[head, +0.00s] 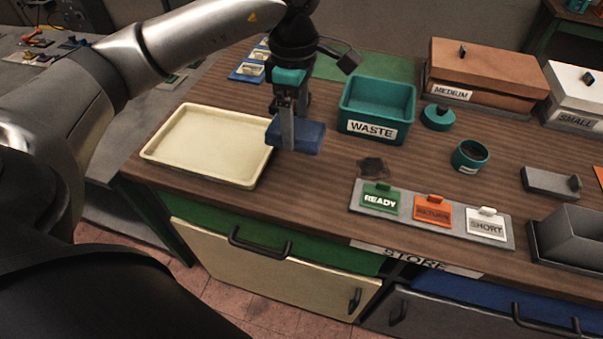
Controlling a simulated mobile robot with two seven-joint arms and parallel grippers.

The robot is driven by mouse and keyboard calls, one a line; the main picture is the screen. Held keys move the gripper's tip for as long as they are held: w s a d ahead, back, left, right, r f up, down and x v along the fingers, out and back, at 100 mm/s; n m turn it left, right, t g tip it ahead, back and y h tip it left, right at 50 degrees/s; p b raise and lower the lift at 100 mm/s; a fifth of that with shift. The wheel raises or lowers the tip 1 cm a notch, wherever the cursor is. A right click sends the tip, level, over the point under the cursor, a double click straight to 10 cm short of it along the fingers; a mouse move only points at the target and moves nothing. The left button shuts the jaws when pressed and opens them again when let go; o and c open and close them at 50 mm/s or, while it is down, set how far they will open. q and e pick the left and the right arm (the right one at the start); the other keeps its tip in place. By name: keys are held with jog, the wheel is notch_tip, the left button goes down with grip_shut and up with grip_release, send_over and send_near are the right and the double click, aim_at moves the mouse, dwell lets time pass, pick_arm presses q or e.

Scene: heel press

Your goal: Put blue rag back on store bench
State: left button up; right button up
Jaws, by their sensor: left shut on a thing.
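My left gripper (287,140) points down over the store bench (316,205) and is shut on the blue rag (308,137). The rag looks like a small folded blue block, partly behind the finger. It is just right of the cream tray (210,146) and left of the teal WASTE bin. I cannot tell whether the rag touches the bench top. The bench has a brown wooden top and a STORE label on its front edge. My right gripper is not in view.
The teal WASTE bin (377,107) stands close right of the gripper. A grey board (431,213) with READY, RETURN and SHORT tags lies near the front edge, beside a dark stain (373,168). A small teal pot (470,156) and MEDIUM box (484,70) are farther right. Bench between tray and board is clear.

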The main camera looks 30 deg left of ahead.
pick_arm(q)
notch_tip(320, 180, down, 14)
jog(key=shift+d+f+b, duration=0.1)
jog(key=shift+b, duration=0.3)
jog(key=o, duration=1.1)
jog(key=shift+o, duration=0.2)
notch_tip(320, 180, up, 12)
jog(key=shift+r+p, duration=0.1)
jog(key=shift+p, duration=0.2)
